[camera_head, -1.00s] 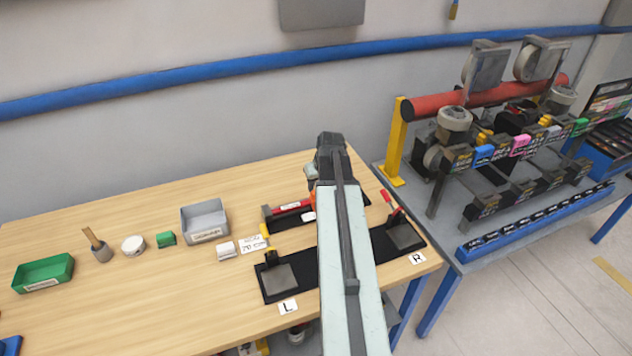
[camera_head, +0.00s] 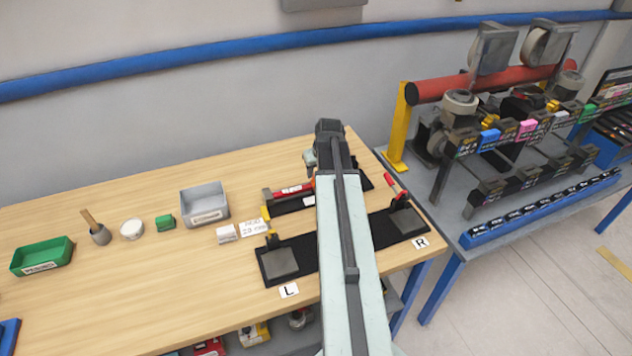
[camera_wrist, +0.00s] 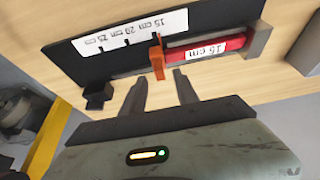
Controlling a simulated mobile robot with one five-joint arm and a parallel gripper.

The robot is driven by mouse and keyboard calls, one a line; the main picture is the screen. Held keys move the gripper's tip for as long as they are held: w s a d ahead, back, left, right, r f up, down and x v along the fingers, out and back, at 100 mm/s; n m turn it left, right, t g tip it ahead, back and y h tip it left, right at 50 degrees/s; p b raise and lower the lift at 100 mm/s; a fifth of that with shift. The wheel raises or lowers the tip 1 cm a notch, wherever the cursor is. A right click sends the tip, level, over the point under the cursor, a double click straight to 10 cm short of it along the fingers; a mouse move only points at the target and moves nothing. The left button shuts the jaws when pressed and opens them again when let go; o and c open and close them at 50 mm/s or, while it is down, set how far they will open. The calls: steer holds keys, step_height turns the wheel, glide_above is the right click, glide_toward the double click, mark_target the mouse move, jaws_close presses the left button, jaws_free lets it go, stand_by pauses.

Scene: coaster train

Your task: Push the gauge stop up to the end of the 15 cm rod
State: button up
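The red 15 cm rod (camera_wrist: 207,48) lies along the black gauge (camera_wrist: 110,59) in the wrist view, its right end against a grey end block (camera_wrist: 259,42). The orange gauge stop (camera_wrist: 158,60) stands close by the rod's left end; whether they touch I cannot tell. My gripper (camera_wrist: 161,80) is open and empty, its two fingers apart, just on the near side of the stop.
A fixture with pads marked L (camera_head: 281,262) and R (camera_head: 405,222) lies in front of the gauge. A blue-edged rack table (camera_head: 540,214) stands at right.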

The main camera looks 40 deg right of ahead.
steer(key=b+x, duration=0.1)
steer(key=x, duration=0.1)
steer(key=shift+w+f, duration=0.1)
steer(key=shift+f, duration=0.2)
steer(key=shift+r, duration=0.15)
jaws_close()
stand_by(0.9)
